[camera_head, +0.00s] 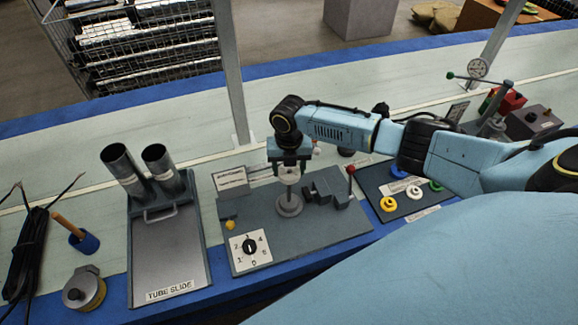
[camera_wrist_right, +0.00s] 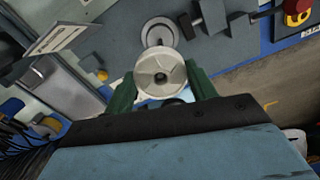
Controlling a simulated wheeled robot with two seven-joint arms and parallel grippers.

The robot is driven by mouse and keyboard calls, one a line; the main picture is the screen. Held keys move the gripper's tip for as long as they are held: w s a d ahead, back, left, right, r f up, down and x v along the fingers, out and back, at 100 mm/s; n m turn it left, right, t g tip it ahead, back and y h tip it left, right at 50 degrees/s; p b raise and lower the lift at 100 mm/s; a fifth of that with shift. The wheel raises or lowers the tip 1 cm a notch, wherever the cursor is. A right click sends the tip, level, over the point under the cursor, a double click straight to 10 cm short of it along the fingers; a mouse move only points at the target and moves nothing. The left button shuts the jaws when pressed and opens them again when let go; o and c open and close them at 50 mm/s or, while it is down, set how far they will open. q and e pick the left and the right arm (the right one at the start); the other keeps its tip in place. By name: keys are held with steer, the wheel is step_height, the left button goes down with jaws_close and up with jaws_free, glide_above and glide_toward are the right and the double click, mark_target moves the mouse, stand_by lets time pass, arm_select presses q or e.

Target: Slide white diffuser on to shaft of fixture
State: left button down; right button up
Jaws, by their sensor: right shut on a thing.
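My right gripper (camera_head: 289,172) is shut on the white diffuser (camera_head: 289,177) above the dark fixture board (camera_head: 330,235). In the right wrist view the white diffuser (camera_wrist_right: 160,70) is a round disc with a central hole, between the green fingers of the right gripper (camera_wrist_right: 162,88). The fixture's round grey base (camera_head: 289,206) shows below the diffuser in the head view. That base also shows beyond the diffuser in the wrist view (camera_wrist_right: 159,28). The shaft is mostly hidden, so I cannot tell whether the diffuser is around it. My left gripper is not in view.
A numbered dial (camera_head: 249,250) and a red-knobbed lever (camera_head: 350,172) flank the fixture. A tube slide (camera_head: 165,250) with two metal tubes stands left. A dark mat (camera_head: 377,181) with coloured rings lies right, below my right arm.

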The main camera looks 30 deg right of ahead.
steer(key=o, duration=1.1)
steer(key=shift+c, duration=0.2)
step_height(320, 180, up, 13)
steer(key=p, duration=0.1)
steer(key=shift+r, duration=0.15)
